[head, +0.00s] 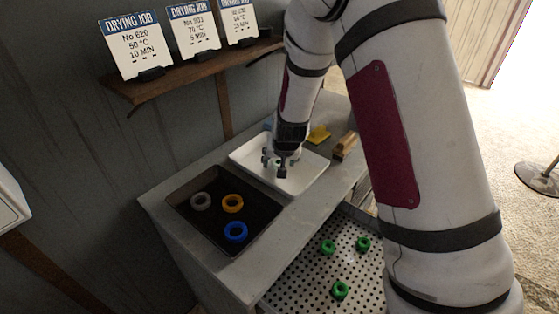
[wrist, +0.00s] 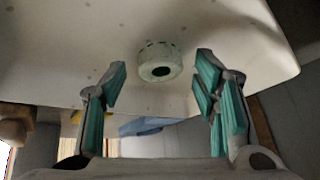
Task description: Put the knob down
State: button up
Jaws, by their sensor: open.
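A pale green-white round knob (wrist: 159,63) with a dark centre hole sits on the white tray (wrist: 60,55) in the wrist view. My gripper (wrist: 160,85) is open, with its two teal-padded fingers apart on either side below the knob in the picture; neither finger touches it. In the head view my gripper (head: 281,167) is over the white tray (head: 309,181), which stands on the grey bench. There the knob is mostly hidden by the gripper.
A dark tray (head: 262,212) holds grey, yellow and blue rings. Below, a perforated drawer (head: 310,285) holds green rings. A yellow item (head: 319,133) and a wooden block (head: 345,145) lie behind the white tray. Drying-job cards (head: 137,45) stand on a wall shelf.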

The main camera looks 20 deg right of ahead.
jog(key=s+r+n+y+p, duration=0.2)
jog(key=s+r, duration=1.8)
jog(key=r, duration=0.3)
jog(key=s+d+r, duration=0.1)
jog(key=s+r, duration=0.1)
jog(key=s, duration=0.6)
jog(key=s+d+r+n+g+h, duration=0.1)
jog(key=s+r, duration=0.1)
jog(key=s, duration=0.6)
jog(key=shift+s+d+r+n, duration=0.15)
jog(key=shift+s+r+n, duration=0.15)
jog(key=shift+s, duration=0.05)
